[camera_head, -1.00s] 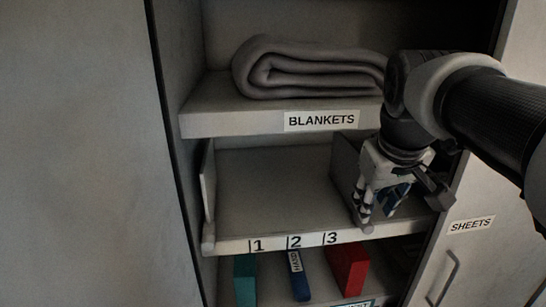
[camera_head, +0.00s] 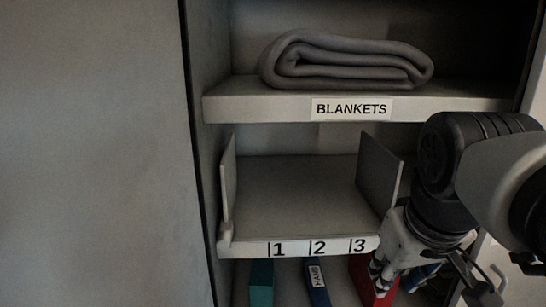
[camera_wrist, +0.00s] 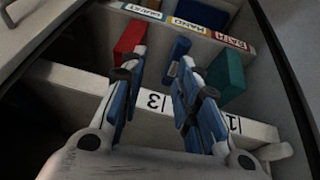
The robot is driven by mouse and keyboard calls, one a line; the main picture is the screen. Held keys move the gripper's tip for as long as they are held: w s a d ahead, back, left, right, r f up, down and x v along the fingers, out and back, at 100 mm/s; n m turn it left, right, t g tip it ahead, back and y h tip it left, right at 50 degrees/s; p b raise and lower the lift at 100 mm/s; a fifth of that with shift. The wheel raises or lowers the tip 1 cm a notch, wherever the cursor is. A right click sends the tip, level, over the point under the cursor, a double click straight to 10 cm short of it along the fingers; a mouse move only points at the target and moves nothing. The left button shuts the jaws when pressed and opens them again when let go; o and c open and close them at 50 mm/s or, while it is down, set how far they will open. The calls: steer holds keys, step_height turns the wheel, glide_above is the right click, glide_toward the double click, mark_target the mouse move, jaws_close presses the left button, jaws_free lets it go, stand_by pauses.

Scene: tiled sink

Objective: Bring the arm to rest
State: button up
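My gripper (camera_head: 402,277) is at the lower right of the head view, in front of the shelf edge by number 3. In the wrist view, its two blue-padded fingers (camera_wrist: 163,56) stand apart with nothing held between them. The gripper is open. My arm comes in from the right edge and hides the right side of the cabinet.
The divided shelf (camera_head: 300,190) numbered 1, 2, 3 is empty. A folded grey blanket (camera_head: 345,62) lies on the shelf above. Below are a teal block (camera_head: 261,282), a blue block (camera_head: 317,285) and a red block (camera_head: 361,272), partly behind my gripper.

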steer(key=s+a+f+b, duration=0.1)
steer(key=s+f+b, duration=0.2)
steer(key=f, duration=0.6)
steer(key=s+a+f+b, duration=0.2)
steer(key=s+f+b, duration=0.2)
steer(key=f, duration=0.4)
steer(key=s+a+f+y+b, duration=0.1)
steer(key=s+f+b, duration=0.3)
steer(key=f, duration=0.5)
steer(key=shift+a+f+m+b, duration=0.3)
steer(key=shift+m+b, duration=0.1)
steer(key=shift+b, duration=0.05)
